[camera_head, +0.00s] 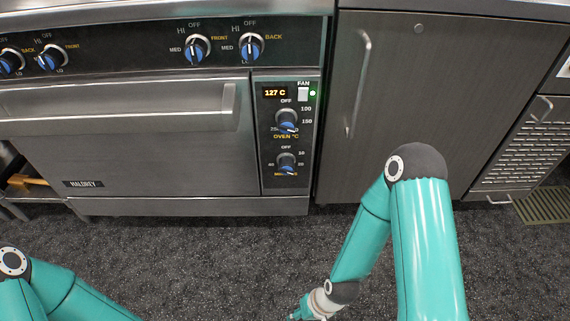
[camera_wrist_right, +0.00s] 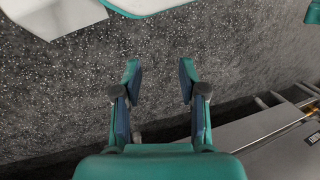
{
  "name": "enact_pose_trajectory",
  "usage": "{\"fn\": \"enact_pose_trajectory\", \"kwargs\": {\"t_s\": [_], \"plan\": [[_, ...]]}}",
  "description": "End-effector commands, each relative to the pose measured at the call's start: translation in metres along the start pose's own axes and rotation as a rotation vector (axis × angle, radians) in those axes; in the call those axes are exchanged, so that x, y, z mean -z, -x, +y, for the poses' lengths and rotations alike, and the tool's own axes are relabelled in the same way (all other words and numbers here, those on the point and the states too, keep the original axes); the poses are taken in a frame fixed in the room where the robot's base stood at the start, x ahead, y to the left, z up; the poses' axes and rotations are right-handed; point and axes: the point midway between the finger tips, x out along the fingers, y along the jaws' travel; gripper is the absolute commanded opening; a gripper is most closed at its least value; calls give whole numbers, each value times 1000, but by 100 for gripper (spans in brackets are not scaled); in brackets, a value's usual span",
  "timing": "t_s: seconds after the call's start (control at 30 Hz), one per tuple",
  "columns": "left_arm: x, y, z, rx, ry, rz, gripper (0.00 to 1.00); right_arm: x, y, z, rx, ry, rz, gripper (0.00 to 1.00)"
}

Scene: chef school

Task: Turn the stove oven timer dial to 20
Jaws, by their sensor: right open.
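The oven timer dial (camera_head: 286,163) is the lower blue-pointer knob on the oven's right-hand control panel. Its scale shows OFF at the top, with small numbers on both sides; the lower label is partly covered by the knob. The blue pointer angles toward the lower right; its exact reading is too small to tell. In the right wrist view my right gripper (camera_wrist_right: 158,82) is open and empty above the dark floor, apart from the dial. In the head view my right arm bends down to the bottom edge. My left arm shows at the lower left, its gripper out of view.
The oven temperature dial (camera_head: 287,120) sits just above the timer dial, under a display (camera_head: 275,93) reading 127 C and a fan switch (camera_head: 303,94). The oven door handle (camera_head: 120,109) juts out at left. A tall cabinet door (camera_head: 400,90) with a handle stands right. Floor in front is clear.

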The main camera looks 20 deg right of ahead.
Motion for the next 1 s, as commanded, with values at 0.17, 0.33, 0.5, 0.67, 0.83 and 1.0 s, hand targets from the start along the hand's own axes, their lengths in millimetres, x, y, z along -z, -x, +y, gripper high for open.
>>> {"fn": "enact_pose_trajectory", "kwargs": {"t_s": [0.17,0.33,0.5,0.67,0.83,1.0], "plan": [[0,0,0,0,0,0,0,3,0,-1,-2,0,14,62],[0,-5,-2,0,0,0,0,36,-4,-6,-20,-8,163,73],[0,-12,-4,0,0,0,0,105,7,-19,-66,-10,504,73],[0,-20,-7,0,0,0,0,168,52,-35,-127,6,913,73],[0,-27,-10,0,0,1,0,198,116,-56,-185,40,1293,73],[0,-30,-11,0,0,1,0,201,160,-73,-220,71,1523,73]]}}
